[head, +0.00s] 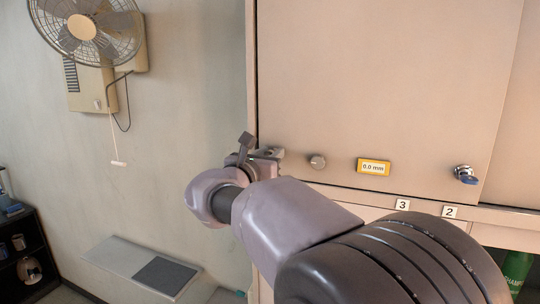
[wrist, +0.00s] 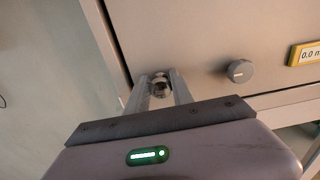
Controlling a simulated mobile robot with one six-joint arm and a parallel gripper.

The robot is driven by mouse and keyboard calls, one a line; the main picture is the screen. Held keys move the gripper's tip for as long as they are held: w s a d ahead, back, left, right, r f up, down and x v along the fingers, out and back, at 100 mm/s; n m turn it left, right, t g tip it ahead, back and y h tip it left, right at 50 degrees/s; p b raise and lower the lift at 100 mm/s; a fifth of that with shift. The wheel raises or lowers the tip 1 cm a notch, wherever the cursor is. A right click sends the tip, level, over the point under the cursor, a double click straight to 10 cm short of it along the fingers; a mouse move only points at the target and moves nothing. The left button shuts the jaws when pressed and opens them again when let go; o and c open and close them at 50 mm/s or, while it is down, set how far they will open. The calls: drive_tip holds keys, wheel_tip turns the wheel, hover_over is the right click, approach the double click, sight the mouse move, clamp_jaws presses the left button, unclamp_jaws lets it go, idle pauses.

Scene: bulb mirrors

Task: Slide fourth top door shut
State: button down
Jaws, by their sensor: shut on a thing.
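A large beige top door (head: 380,80) fills the upper right of the head view, its left edge near the cabinet's left side. It also shows in the wrist view (wrist: 200,35). No number 4 is visible. My gripper (head: 268,153) is at the door's lower left corner. In the wrist view my gripper (wrist: 160,87) is shut on a small round metal knob (wrist: 160,84) on that door, with one finger on each side. The fingers partly hide the knob.
The door also bears a grey knob (head: 317,161), a yellow 0.0 mm display (head: 373,167) and a lock with a blue part (head: 465,174). Labels 3 (head: 402,204) and 2 (head: 450,211) sit below. A wall fan (head: 82,27) and low shelf (head: 115,256) are left.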

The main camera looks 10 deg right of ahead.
drive_tip(key=shift+w+a, duration=0.25)
drive_tip(key=shift+a, duration=0.2)
drive_tip(key=c, duration=1.1)
unclamp_jaws()
drive_tip(key=shift+d, duration=0.15)
drive_tip(key=shift+s, duration=0.1)
drive_tip(key=b+v, duration=0.4)
drive_tip(key=v, duration=1.3)
drive_tip(key=shift+a, duration=0.25)
drive_tip(key=shift+s, duration=0.1)
